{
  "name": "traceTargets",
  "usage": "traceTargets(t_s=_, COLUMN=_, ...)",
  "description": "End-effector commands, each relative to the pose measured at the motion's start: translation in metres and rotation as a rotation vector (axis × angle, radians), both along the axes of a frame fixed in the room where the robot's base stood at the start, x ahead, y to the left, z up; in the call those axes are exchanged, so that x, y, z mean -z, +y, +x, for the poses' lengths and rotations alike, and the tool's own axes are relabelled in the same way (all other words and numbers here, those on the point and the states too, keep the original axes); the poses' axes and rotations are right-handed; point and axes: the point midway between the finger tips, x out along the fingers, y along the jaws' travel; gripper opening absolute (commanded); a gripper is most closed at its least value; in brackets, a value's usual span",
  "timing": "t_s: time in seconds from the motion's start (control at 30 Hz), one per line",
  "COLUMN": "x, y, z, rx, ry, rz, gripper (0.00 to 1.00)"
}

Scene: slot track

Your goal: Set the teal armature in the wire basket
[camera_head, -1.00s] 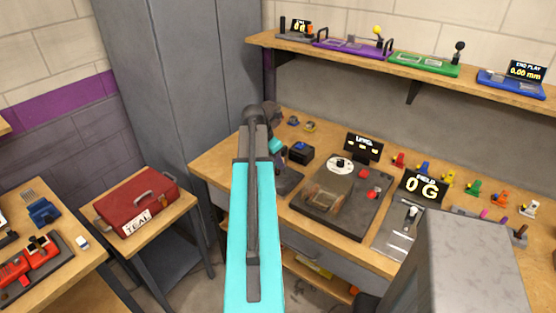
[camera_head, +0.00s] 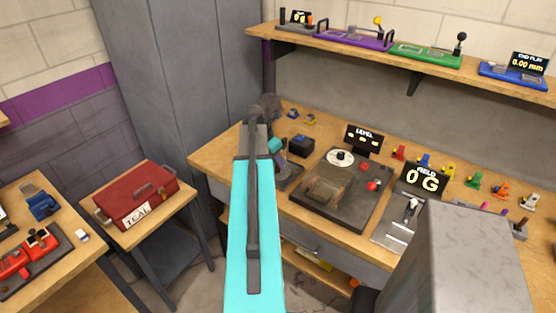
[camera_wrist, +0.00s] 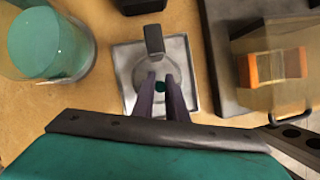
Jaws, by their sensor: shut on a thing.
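In the wrist view my gripper (camera_wrist: 161,78) has its two dark fingers closed on a small teal piece, the teal armature (camera_wrist: 160,87), most of which the fingers hide. The fingers are over a square silver plate (camera_wrist: 133,104) with a round middle and a grey upright post; I cannot tell if the armature touches it. In the head view my gripper (camera_head: 280,160) is small and partly behind my cyan arm, near the left part of the long bench. I cannot make out a wire basket in either view.
A clear jar with teal contents (camera_wrist: 48,45) stands left of the plate in the wrist view. A dark machine base (camera_head: 345,215) is to the right on the bench. A dark box (camera_head: 301,146) is behind. A red toolbox (camera_head: 136,194) sits on a side table.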

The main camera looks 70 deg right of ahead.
Motion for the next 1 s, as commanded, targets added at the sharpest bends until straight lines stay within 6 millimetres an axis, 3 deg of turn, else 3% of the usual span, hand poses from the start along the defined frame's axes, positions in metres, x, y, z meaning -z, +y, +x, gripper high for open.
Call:
traceTargets(t_s=0.73, x=0.0037, y=0.0002, z=0.0003, rx=-0.001, ry=0.000, rz=0.000, gripper=0.00)
traceTargets(t_s=0.77, x=0.0037, y=0.0001, z=0.0003, rx=-0.001, ry=0.000, rz=0.000, gripper=0.17)
traceTargets(t_s=0.87, x=0.0036, y=0.0001, z=0.0004, rx=-0.001, ry=0.000, rz=0.000, gripper=0.34)
traceTargets(t_s=1.0, x=0.0036, y=0.0001, z=0.0004, rx=-0.001, ry=0.000, rz=0.000, gripper=0.34)
